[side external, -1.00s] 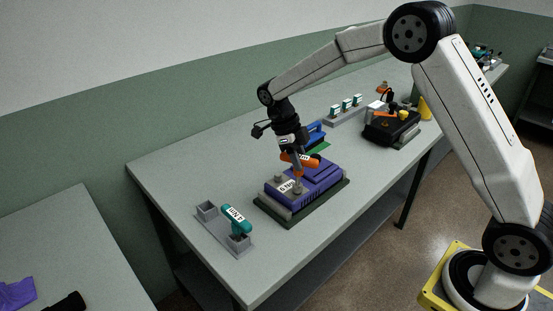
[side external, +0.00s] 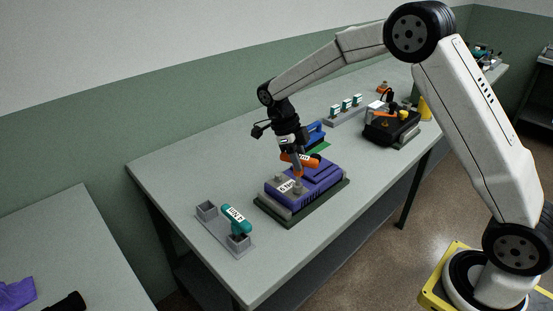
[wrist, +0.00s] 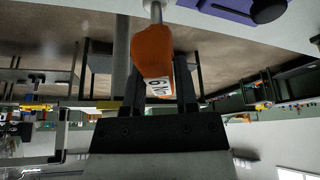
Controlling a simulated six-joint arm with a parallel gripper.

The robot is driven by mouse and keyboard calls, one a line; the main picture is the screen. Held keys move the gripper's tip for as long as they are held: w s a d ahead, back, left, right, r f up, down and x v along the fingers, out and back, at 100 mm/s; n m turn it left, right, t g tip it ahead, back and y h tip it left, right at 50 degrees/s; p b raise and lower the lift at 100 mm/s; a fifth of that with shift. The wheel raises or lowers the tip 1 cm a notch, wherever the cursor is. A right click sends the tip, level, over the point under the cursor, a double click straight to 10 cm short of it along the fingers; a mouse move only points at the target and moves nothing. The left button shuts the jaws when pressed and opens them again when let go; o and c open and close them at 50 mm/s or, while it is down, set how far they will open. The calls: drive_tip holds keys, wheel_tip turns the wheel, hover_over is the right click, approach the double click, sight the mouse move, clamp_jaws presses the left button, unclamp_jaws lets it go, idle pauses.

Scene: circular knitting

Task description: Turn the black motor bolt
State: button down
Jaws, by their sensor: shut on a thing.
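My gripper (side external: 294,152) is above the purple machine block (side external: 320,178) and shut on an orange-handled driver (side external: 306,161). In the wrist view the orange handle (wrist: 153,50), labelled 6 Nm, sits between the two black fingers of my gripper (wrist: 158,72). The black motor bolt cannot be made out in the side view. A dark round part (wrist: 268,10) shows on the purple block in the wrist view; I cannot tell if it is the bolt.
Behind are a blue object (side external: 315,136), a grey rack with several teal-and-white pieces (side external: 346,107) and a black machine (side external: 390,128).

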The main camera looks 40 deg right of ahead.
drive_tip(key=shift+r, duration=0.2)
drive_tip(key=shift+r, duration=2.3)
drive_tip(key=c, duration=0.9)
unclamp_jaws()
clamp_jaws()
